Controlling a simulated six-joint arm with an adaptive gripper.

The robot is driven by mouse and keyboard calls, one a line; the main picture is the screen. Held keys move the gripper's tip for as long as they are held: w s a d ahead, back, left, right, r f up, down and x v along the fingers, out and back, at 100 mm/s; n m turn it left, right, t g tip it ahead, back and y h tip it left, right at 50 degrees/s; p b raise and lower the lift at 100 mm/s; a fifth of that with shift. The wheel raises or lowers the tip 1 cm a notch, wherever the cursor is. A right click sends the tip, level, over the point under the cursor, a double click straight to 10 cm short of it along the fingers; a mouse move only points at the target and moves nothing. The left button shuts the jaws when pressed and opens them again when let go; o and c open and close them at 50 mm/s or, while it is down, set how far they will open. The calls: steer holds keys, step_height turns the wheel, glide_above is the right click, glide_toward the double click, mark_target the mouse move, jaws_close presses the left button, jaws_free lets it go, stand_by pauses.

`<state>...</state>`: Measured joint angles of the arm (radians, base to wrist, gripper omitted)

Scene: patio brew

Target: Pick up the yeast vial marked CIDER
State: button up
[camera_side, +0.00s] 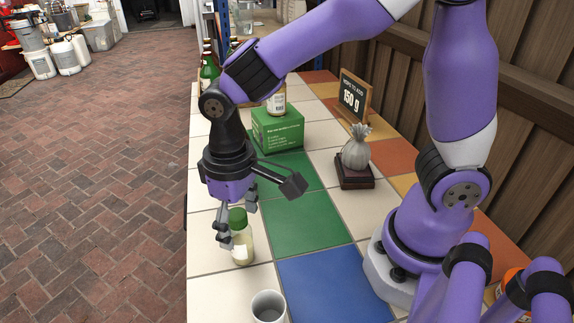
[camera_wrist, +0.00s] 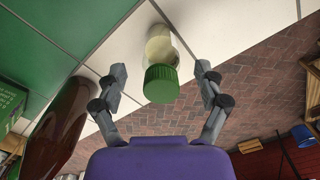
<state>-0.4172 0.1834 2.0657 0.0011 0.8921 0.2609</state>
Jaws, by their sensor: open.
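A small clear vial with a green cap (camera_side: 242,246) and pale contents stands on a cream tile at the table's left side. Its light label is too small to read, so I cannot tell whether it says CIDER. My gripper (camera_side: 236,222) points down at this vial, open, with a finger to either side of its cap. In the wrist view the open fingers of my gripper (camera_wrist: 160,77) flank the green-capped vial (camera_wrist: 161,84), with gaps on both sides. A similar labelled jar (camera_side: 276,102) stands at the green box; its top is hidden behind my arm.
A brown bottle (camera_wrist: 62,118) shows at the wrist view's left.

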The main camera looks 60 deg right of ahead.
mark_target(243, 237)
step_height(243, 237, down, 4)
steer(key=shift+s+f, duration=0.1)
steer(key=shift+f, duration=0.05)
steer(key=c, duration=1.2)
steer(key=shift+c, duration=0.2)
